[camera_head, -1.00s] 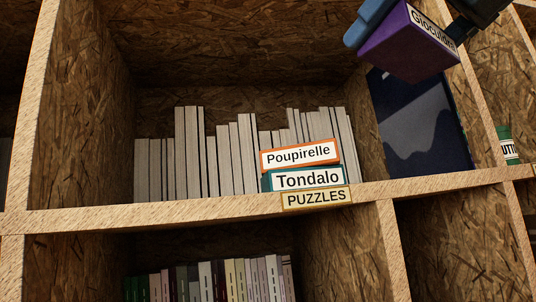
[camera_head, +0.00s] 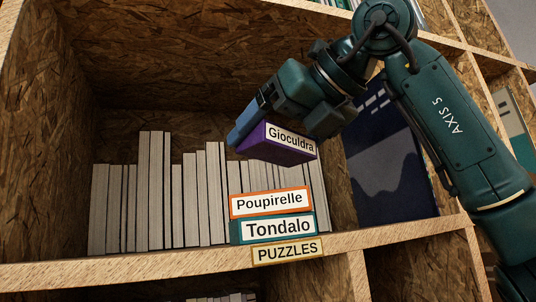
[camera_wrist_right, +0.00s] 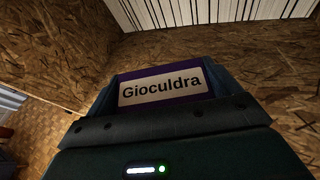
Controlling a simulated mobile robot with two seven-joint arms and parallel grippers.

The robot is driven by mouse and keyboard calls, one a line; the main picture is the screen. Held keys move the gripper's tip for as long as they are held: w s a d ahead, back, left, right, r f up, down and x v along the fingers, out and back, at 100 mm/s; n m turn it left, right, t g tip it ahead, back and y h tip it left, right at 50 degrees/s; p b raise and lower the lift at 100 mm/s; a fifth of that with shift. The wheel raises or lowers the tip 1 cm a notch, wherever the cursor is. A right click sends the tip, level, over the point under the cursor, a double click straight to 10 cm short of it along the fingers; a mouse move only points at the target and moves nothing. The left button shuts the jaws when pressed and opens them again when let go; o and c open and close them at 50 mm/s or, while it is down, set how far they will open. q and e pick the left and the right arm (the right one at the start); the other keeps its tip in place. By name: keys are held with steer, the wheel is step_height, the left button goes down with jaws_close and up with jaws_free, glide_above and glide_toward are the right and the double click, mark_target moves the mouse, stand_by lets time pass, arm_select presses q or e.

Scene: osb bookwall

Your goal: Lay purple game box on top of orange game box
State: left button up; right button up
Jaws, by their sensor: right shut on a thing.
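The purple game box (camera_head: 277,150), labelled Gioculdra, is held by my right gripper (camera_head: 252,128), which is shut on it. It also shows between the fingers in the right wrist view (camera_wrist_right: 162,88). It hangs tilted above the orange game box (camera_head: 271,204), labelled Poupirelle, with a gap between them. The orange box lies on a teal box (camera_head: 278,228), labelled Tondalo, on the shelf. My left gripper is out of view.
A row of pale upright books (camera_head: 165,190) stands behind and left of the stack. A PUZZLES label (camera_head: 287,251) is on the shelf edge (camera_head: 130,272). A dark blue panel (camera_head: 385,165) stands to the right. Wooden walls enclose the compartment.

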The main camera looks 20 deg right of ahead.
mark_target(280, 155)
steer(key=shift+w+a, duration=0.3)
steer(key=shift+w, duration=0.4)
step_height(280, 155, down, 2)
steer(key=shift+d+f, duration=0.1)
steer(key=shift+f, duration=0.6)
steer(key=shift+s, duration=0.1)
steer(key=shift+f, duration=0.1)
steer(key=shift+f, duration=0.35)
steer(key=o, duration=0.8)
steer(key=shift+r, duration=0.1)
